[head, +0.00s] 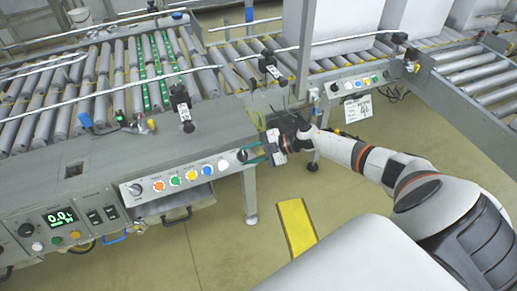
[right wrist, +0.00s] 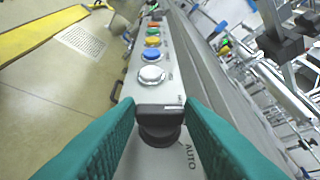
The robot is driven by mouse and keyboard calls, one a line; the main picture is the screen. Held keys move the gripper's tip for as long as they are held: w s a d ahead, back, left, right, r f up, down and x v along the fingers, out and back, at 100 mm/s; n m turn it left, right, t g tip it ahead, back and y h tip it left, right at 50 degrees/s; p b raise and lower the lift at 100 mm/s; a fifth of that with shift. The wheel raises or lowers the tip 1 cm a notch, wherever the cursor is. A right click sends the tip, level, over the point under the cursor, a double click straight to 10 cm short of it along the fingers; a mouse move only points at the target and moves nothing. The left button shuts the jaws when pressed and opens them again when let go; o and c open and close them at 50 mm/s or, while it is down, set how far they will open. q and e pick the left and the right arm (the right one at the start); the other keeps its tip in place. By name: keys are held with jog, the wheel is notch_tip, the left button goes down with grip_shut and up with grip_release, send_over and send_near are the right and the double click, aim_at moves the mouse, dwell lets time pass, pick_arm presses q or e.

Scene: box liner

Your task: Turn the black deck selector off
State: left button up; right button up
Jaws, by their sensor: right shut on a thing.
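The black deck selector (right wrist: 159,112) is a knob at the near end of the grey control panel in the right wrist view, with the word AUTO printed beside it. In the head view it is at the right end of the panel (head: 150,199), partly hidden by my fingers. My right gripper (head: 255,156) reaches in from the right. Its green fingers are shut on the selector, one on each side, as the right wrist view (right wrist: 160,108) shows. The exact angle of the knob's pointer is hard to read. My left gripper is not in view.
White (head: 223,164), blue (head: 207,169), yellow, green and orange buttons line the panel, with another black knob (head: 137,189) at its left end. A scale display (head: 60,217) is at lower left. Roller conveyors lie behind. The floor near the yellow strip (head: 296,228) is clear.

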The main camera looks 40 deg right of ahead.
jog(key=shift+d+f, duration=0.15)
jog(key=shift+f, duration=0.1)
jog(key=shift+s, duration=0.1)
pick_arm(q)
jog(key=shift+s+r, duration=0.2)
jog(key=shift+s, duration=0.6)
pick_arm(e)
jog(key=shift+f, duration=0.1)
